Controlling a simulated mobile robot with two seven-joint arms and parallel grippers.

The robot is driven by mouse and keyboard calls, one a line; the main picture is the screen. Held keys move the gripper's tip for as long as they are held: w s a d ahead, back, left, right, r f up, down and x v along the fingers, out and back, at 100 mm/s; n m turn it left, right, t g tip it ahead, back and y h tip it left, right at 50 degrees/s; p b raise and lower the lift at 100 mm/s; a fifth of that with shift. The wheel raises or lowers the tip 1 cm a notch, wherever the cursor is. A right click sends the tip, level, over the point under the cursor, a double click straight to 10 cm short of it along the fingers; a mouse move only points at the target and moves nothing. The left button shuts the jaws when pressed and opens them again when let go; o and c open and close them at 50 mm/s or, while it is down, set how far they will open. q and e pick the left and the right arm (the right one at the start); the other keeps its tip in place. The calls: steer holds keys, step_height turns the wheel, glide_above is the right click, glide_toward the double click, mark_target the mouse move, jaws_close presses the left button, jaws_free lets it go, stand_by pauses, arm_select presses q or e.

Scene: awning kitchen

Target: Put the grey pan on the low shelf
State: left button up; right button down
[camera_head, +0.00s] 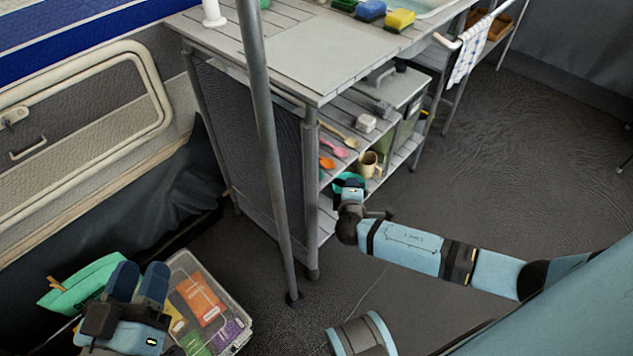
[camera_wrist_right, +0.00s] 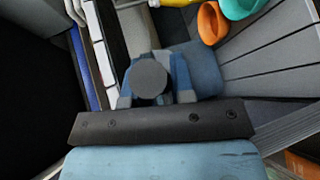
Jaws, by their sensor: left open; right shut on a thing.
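My right gripper (camera_head: 350,187) reaches in at the front of the low shelf (camera_head: 326,222) of the grey slatted unit. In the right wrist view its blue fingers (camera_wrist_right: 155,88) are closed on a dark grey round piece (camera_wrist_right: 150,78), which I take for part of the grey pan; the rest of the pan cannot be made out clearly. In the head view the pan is hidden by the gripper. My left gripper (camera_head: 138,283) is open and empty, over the clear box at the lower left.
A grey pole (camera_head: 268,140) stands before the unit. A clear box (camera_head: 238,338) of coloured packets is at lower left. Floor right of the unit is clear.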

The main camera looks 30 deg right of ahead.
steer(key=shift+w+a+f, duration=0.1)
steer(key=shift+w+f, duration=0.1)
steer(key=shift+f, duration=0.15)
step_height(320, 180, down, 20)
steer(key=b, duration=1)
steer(key=shift+r, duration=0.25)
steer(key=c, duration=1)
jaws_free()
steer(key=shift+s, duration=0.1)
arm_select(q)
steer(key=w+f+m, duration=0.1)
steer(key=w+a+f+m, duration=0.1)
steer(key=f+m, duration=0.1)
steer(key=w+f+m, duration=0.1)
steer(key=shift+a+f+m+h, duration=0.2)
steer(key=shift+a+m+h, duration=0.1)
steer(key=shift+h, duration=0.1)
arm_select(e)
steer(key=shift+r, duration=0.15)
